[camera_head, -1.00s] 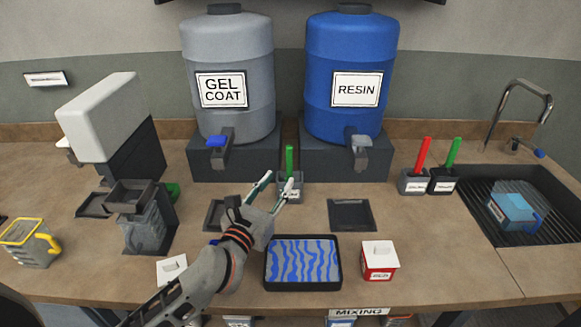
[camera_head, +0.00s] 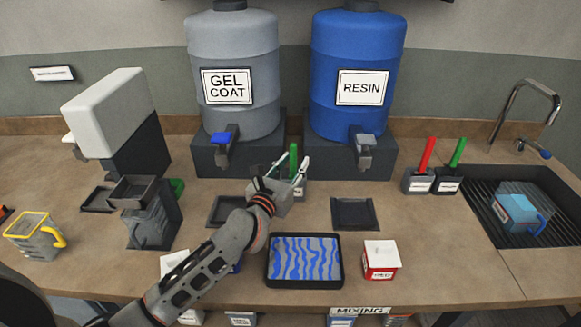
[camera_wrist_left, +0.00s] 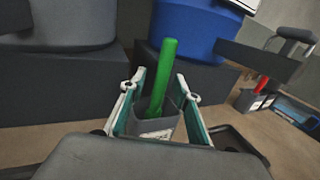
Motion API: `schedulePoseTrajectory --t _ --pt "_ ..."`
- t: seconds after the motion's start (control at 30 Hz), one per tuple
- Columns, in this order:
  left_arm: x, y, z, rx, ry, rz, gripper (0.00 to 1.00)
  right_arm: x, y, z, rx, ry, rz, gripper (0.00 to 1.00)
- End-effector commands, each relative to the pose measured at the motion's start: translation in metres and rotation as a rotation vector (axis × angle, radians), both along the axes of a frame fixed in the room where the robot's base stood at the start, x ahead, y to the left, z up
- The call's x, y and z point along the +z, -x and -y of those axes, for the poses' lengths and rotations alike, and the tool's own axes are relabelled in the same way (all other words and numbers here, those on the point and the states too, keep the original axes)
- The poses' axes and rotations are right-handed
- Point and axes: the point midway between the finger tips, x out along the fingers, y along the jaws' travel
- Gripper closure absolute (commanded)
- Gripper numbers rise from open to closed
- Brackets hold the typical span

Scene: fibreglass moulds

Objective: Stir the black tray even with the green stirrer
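The black tray (camera_head: 304,284) lies at the front middle of the bench, holding wavy blue and grey stripes. A green stirrer (camera_head: 293,158) stands in a small grey labelled holder (camera_head: 301,189) behind the tray; in the left wrist view the stirrer (camera_wrist_left: 164,72) leans slightly. My left gripper (camera_head: 291,168) is open at this holder. In the left wrist view its fingers (camera_wrist_left: 159,84) lie to either side of the stirrer, with gaps showing. A second green stirrer (camera_head: 456,152) stands in a dark holder at the right. My right gripper is not in view.
Gel coat (camera_head: 237,75) and resin (camera_head: 355,75) drums stand behind, their taps overhanging the bench. A red stirrer (camera_head: 426,153) stands left of the second green one. A red-and-white box (camera_head: 381,260) sits right of the tray. A sink (camera_head: 485,205) holds a blue jug (camera_head: 518,207).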

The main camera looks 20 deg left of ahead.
Motion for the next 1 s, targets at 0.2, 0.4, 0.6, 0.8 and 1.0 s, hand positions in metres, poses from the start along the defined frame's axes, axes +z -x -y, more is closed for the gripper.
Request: schedulePoseTrajectory --t 0.2,0.4,0.6,0.8,1.0 --pt "0.000 0.000 0.000 0.000 0.000 0.000 0.76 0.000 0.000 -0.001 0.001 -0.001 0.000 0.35" --pt "0.000 0.000 0.000 0.000 0.000 0.000 1.00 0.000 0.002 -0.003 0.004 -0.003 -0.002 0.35" --pt "0.007 0.000 0.000 0.000 -0.001 0.001 1.00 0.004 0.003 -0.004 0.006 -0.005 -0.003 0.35" --pt "0.022 0.000 0.000 0.000 -0.001 0.001 1.00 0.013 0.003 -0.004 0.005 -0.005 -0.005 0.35" --pt "0.035 0.000 0.000 0.000 -0.001 0.003 1.00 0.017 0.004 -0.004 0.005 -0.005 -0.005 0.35"
